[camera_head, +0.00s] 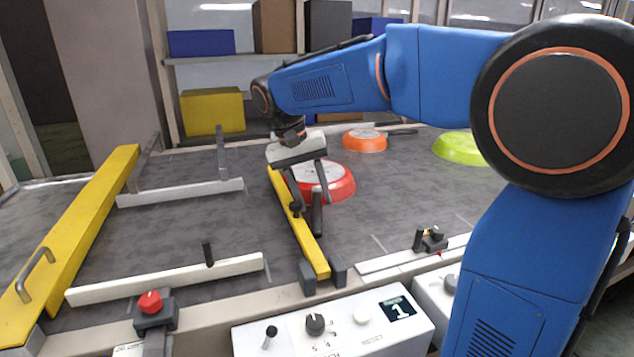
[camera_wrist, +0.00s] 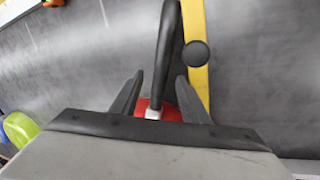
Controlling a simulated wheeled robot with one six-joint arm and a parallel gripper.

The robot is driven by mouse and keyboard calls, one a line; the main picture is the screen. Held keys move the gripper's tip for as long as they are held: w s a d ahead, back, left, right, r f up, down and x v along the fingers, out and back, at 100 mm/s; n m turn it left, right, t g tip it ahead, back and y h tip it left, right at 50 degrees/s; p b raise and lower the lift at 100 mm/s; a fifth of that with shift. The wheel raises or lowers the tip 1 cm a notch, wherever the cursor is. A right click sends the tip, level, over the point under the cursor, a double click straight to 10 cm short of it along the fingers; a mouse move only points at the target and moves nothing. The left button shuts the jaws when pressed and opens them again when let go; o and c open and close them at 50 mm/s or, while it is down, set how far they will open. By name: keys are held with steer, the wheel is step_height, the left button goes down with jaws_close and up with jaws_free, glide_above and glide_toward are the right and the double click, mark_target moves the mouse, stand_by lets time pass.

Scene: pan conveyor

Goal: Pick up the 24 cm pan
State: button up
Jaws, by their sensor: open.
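A red pan (camera_head: 342,184) lies upside down on the dark conveyor, against the yellow bar, in the head view. It also shows as a small red patch (camera_wrist: 172,113) in the wrist view, mostly hidden by my gripper. Its black handle (camera_wrist: 168,45) points up the wrist view, between and beyond my fingertips. My gripper (camera_wrist: 160,78) is open, one finger on each side of the handle, with no grip on it. In the head view my gripper (camera_head: 311,203) hangs over the near side of the red pan. An orange pan (camera_head: 365,141) and a green pan (camera_head: 458,147) lie farther back. No size marking is readable.
The yellow bar (camera_head: 312,250) with a black knob (camera_wrist: 195,53) runs close beside the handle. White rails (camera_head: 180,192) and a long yellow beam (camera_head: 85,225) stand left. A control box (camera_head: 335,325) stands at the front edge. The belt right of the red pan is clear.

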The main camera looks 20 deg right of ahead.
steer(key=shift+x, duration=0.9)
jaws_close()
steer(key=shift+d+r, duration=0.1)
steer(key=shift+r, duration=0.05)
